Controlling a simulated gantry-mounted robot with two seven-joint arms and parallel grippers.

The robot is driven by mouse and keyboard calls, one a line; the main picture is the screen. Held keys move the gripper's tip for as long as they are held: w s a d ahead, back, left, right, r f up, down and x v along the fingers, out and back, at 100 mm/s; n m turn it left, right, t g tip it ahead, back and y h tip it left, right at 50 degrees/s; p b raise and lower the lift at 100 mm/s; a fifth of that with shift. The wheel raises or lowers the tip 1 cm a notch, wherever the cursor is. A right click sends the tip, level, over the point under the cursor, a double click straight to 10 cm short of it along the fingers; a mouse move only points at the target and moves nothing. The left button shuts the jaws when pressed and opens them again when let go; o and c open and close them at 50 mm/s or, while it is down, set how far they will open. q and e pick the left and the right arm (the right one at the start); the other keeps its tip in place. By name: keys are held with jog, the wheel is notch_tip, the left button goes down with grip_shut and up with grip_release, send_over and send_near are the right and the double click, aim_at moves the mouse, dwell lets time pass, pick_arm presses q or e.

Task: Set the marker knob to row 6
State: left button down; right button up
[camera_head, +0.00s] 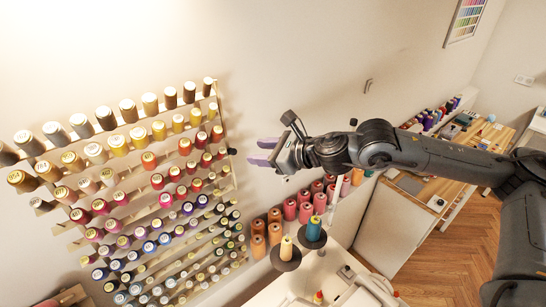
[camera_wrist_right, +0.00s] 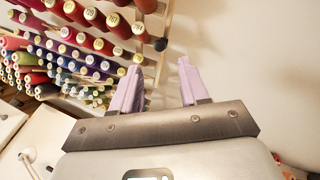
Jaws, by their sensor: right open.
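The thread rack (camera_head: 226,170) hangs on the wall at the left, with rows of spools from grey and brown at the top to blue and green below. A small dark round knob (camera_head: 231,151) sits at the rack's right edge, at about the fourth row from the top. It also shows in the right wrist view (camera_wrist_right: 160,44), beyond my fingers. My right gripper (camera_head: 259,152) is open and empty, its lilac fingers pointing left at the knob with a short gap between. Its fingers also show in the right wrist view (camera_wrist_right: 160,78). My left gripper is not in view.
Orange and red thread cones (camera_head: 291,209) stand on a shelf below my right gripper. A small hook (camera_head: 368,86) is on the wall. The wall above the gripper is clear.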

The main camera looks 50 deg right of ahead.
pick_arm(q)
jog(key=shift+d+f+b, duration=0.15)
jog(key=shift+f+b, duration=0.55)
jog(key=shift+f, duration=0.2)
pick_arm(e)
jog(key=shift+v, duration=1.7)
jog(key=shift+a, duration=0.1)
